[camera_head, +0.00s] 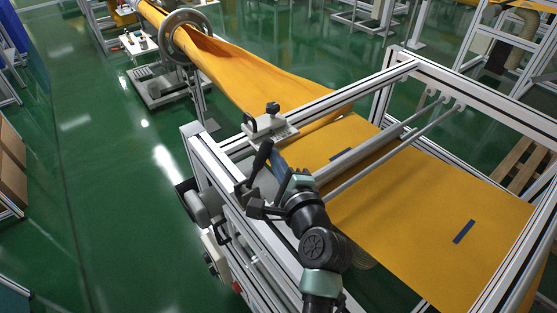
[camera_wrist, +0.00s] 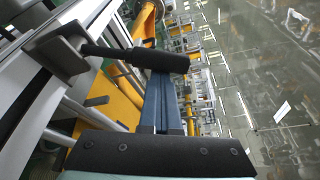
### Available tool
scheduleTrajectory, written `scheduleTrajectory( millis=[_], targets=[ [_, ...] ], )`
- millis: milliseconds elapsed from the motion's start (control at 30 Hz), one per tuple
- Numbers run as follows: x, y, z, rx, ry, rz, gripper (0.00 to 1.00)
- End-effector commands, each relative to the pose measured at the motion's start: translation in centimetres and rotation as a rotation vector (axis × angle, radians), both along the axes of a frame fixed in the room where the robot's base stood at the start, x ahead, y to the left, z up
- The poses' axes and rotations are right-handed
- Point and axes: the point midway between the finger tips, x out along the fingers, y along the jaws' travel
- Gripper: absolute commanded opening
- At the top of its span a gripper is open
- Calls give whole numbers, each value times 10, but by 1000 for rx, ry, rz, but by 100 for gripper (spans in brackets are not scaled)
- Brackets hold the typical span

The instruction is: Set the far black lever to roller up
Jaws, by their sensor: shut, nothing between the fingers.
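The black lever (camera_head: 262,158) stands on the left side of the aluminium frame, its handle tilted up. In the wrist view its black grip (camera_wrist: 160,60) runs across the picture from a dark bracket (camera_wrist: 60,52) at left. My gripper (camera_head: 277,160) is shut and empty, its blue fingers just right of the handle in the head view. In the wrist view the shut fingers (camera_wrist: 157,85) pass behind the grip; whether they touch it I cannot tell. A second black handle (camera_head: 222,232) sits lower on the frame side.
Orange felt (camera_head: 430,215) runs across the frame under metal rollers (camera_head: 375,150), narrowing toward a grey ring (camera_head: 186,36) at the back. A black-knobbed clamp (camera_head: 271,122) sits on the frame near the lever. Green floor (camera_head: 110,200) at left is clear.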

Motion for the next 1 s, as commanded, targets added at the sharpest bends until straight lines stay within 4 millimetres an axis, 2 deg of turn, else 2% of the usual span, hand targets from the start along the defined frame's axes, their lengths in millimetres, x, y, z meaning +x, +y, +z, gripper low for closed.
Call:
scheduleTrajectory(
  millis=[533, 1000],
  targets=[
    [-26, 39, 12, -368, -275, 9, 0],
    [-50, 71, 8, -702, -516, 8, 0]
  ],
)
